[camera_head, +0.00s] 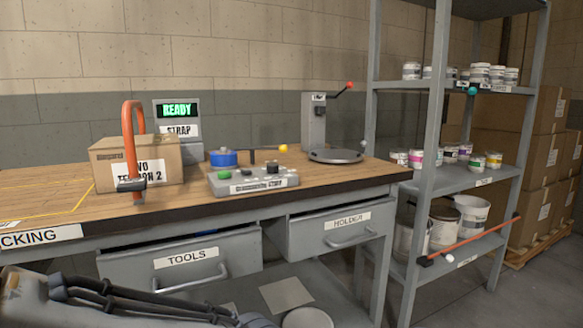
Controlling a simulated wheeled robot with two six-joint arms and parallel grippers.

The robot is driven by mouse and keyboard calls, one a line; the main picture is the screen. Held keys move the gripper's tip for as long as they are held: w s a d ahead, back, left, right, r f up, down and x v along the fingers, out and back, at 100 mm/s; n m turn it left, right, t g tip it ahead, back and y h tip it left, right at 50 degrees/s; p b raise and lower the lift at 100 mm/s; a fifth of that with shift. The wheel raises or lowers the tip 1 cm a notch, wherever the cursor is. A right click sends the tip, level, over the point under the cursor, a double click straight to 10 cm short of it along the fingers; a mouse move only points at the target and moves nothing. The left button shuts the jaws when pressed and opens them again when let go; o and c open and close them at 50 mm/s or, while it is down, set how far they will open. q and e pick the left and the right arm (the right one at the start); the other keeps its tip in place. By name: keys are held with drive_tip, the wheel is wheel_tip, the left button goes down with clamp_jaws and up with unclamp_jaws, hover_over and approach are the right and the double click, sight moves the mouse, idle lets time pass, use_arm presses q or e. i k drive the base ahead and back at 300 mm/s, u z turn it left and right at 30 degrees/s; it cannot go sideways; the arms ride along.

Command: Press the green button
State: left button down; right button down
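The green button (224,174) sits on top, at the left end, of a grey control box (262,185) near the front edge of the workbench. Black knobs or buttons (272,165) stand beside it on the same box. The label on the box's front is too small to read surely. Part of my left arm shows at the bottom left, below the bench top and well apart from the box. The fingers of my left gripper are not in view. My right gripper is not in view either.
Behind the box are a blue round part (223,158) with a yellow-tipped handle and a "READY" display (177,110). The drawers (185,262) are partly open. A shelf rack (435,130) holds tins.

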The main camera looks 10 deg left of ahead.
sight(223, 174)
drive_tip(key=z, duration=0.7)
drive_tip(key=k, duration=1)
drive_tip(key=z, duration=0.55)
drive_tip(key=i, duration=1.2)
drive_tip(key=u, duration=1.2)
drive_tip(key=i, duration=0.7)
drive_tip(key=u, duration=0.65)
